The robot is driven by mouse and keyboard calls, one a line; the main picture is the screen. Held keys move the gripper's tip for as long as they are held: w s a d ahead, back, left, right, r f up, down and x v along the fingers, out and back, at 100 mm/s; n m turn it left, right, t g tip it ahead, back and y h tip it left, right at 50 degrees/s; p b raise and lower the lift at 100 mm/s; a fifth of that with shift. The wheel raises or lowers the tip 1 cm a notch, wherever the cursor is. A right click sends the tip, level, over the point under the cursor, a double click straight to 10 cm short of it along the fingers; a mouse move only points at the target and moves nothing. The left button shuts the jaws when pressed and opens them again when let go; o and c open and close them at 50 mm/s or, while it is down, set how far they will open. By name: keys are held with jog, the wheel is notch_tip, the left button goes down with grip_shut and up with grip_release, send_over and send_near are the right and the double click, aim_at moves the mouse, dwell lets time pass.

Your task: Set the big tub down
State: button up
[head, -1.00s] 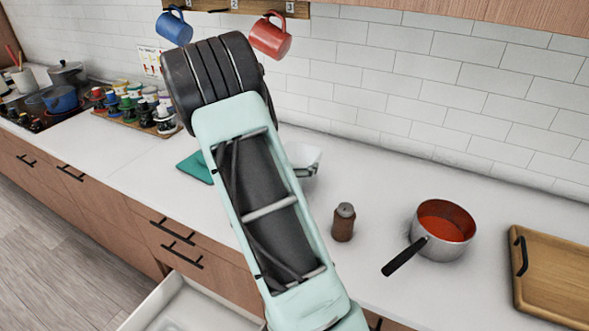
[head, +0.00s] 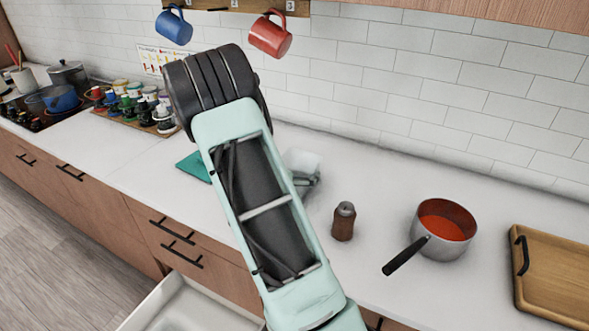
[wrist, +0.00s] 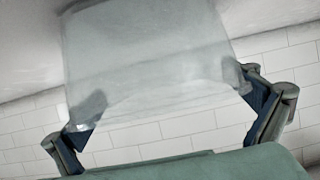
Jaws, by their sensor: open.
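The big tub is a pale, see-through container (head: 303,160), partly hidden behind my arm in the head view. It appears at the counter surface, but whether its base fully touches cannot be told. In the wrist view, the tub (wrist: 150,55) fills the upper middle. My gripper (wrist: 166,112) is open, with one finger at each side of the tub's near edge. The finger pads lie close to its sides; whether they touch is unclear. In the head view only a small part of my gripper (head: 307,181) shows beside the tub.
The white counter (head: 350,285) has free room around a brown shaker (head: 343,222). A saucepan (head: 443,228) and wooden board (head: 555,272) stand right. A teal flat item (head: 194,167) lies left of my arm. A drawer (head: 185,305) is open below. Mugs hang above.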

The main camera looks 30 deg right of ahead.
jog(key=shift+r, duration=0.25)
jog(key=v, duration=1.2)
